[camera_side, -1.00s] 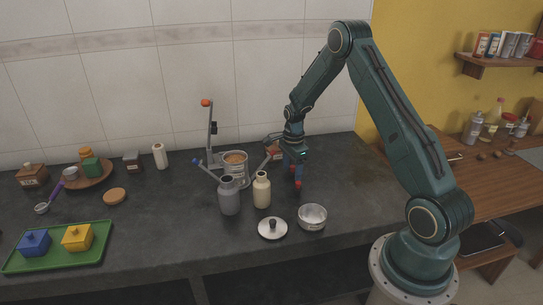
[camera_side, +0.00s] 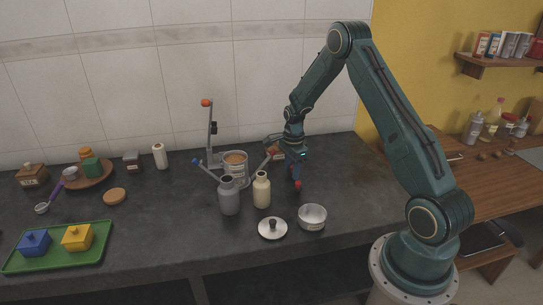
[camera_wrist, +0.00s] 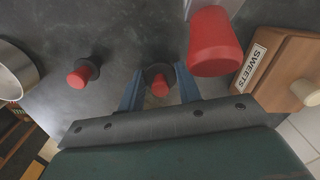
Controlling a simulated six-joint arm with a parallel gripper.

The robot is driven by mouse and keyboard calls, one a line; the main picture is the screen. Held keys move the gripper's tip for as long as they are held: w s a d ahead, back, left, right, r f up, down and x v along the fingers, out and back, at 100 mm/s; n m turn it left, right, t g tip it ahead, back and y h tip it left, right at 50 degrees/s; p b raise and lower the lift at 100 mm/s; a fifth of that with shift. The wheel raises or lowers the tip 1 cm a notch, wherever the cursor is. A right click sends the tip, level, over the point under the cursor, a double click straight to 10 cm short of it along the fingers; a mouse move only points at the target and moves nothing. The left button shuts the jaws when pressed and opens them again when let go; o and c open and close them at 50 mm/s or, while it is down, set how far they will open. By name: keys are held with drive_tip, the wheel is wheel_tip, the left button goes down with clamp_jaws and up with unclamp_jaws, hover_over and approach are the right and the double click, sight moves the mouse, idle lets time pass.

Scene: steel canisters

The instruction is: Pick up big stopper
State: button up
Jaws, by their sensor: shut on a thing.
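The big stopper (camera_wrist: 159,86) has a red knob on a dark round base. In the wrist view it is between the two blue fingers of my gripper (camera_wrist: 160,92), which are shut on it. In the side view my gripper (camera_side: 296,172) is low over the counter, right of the cream bottle, and its fingers mostly hide the stopper. A second stopper (camera_wrist: 82,74), smaller and also red on a dark base, stands apart to the left in the wrist view. In the side view its red top (camera_side: 298,184) shows just in front of the fingers.
A red-ended handle (camera_wrist: 213,42) and a wooden SWEETS box (camera_wrist: 278,68) are close on the right in the wrist view. A metal bowl (camera_side: 312,217), a lid (camera_side: 272,229), a cream bottle (camera_side: 262,190) and a grey canister (camera_side: 229,197) stand nearby. The counter right of my gripper is clear.

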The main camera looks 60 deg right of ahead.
drive_tip(key=shift+r, duration=0.1)
wheel_tip(320, 180, up, 20)
idle(0.7)
idle(0.5)
drive_tip(key=w+a+f+n, duration=0.1)
drive_tip(key=w+a+n, duration=0.2)
drive_tip(key=a, duration=0.8)
drive_tip(key=w+a+f+n, duration=0.1)
drive_tip(key=w+a+n, duration=0.2)
drive_tip(key=a, duration=0.9)
drive_tip(key=shift+w+a+f, duration=0.2)
drive_tip(key=shift+w+f, duration=0.1)
drive_tip(key=shift+w, duration=0.75)
drive_tip(key=shift+f, duration=0.15)
drive_tip(key=shift+f, duration=2.6)
drive_tip(key=shift+f, duration=0.9)
